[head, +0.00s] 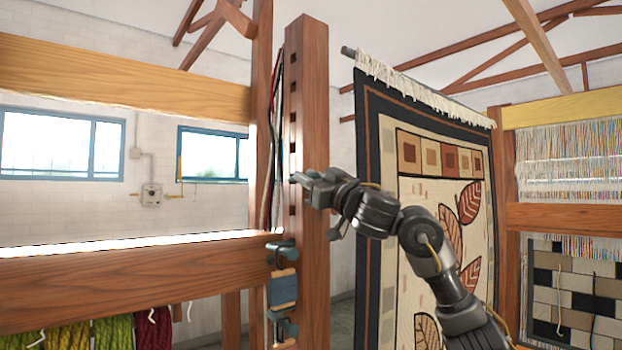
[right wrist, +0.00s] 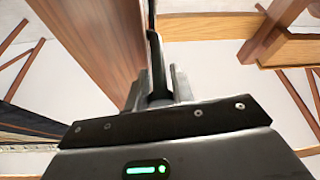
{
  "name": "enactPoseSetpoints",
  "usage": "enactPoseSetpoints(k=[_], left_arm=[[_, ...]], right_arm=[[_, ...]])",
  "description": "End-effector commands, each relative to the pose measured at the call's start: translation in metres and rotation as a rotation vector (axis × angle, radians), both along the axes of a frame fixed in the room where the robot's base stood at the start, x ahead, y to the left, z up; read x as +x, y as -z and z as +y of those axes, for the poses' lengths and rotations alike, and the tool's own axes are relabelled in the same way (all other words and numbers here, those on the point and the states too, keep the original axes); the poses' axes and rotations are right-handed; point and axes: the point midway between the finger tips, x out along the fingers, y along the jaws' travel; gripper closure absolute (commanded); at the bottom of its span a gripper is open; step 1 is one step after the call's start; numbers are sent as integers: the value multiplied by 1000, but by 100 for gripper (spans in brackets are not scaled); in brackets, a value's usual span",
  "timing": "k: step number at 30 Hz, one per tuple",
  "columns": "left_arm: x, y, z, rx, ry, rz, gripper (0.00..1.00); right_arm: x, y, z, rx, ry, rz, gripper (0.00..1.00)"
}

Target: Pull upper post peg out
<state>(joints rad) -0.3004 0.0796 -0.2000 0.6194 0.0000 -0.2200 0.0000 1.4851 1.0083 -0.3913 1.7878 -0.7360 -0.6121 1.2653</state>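The upright wooden post (head: 313,120) stands in the middle of the head view, with a column of dark square holes in its face. My right gripper (head: 301,178) reaches the post from the right, its tips at the face at about mid-height. No separate peg can be made out there in the head view. In the right wrist view, a dark narrow piece (right wrist: 157,65), possibly the peg, lies between the close-set grey fingers of my right gripper (right wrist: 158,85), beside the post (right wrist: 95,40). Whether they grip it is unclear. My left gripper is out of view.
Dark clamp-like fittings (head: 281,247) and a blue piece (head: 283,290) sit low on the post. Dark cords (head: 271,150) hang at its left. A horizontal beam (head: 130,280) runs left above coloured skeins (head: 113,333). A leaf-patterned rug (head: 430,190) hangs behind my right arm.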

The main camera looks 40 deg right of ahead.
Motion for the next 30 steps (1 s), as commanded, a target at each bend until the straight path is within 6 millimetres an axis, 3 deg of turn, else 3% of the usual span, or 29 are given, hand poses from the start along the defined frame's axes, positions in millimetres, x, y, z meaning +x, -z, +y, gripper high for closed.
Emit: enactPoseSetpoints(k=[8, 15, 18, 28, 29, 30], left_arm=[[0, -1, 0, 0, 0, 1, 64], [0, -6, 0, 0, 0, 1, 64], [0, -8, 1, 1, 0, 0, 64], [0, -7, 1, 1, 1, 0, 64], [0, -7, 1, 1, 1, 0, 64], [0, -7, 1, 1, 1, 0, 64]], right_arm=[[0, -1, 4, 1, -1, -1, 100], [2, -2, 50, -1, -6, -1, 100], [2, -1, 61, 0, -3, 0, 100], [2, 0, 65, -1, -4, 0, 100], [2, 0, 65, -1, -3, 0, 73], [2, 0, 65, -1, -3, 0, 68]])
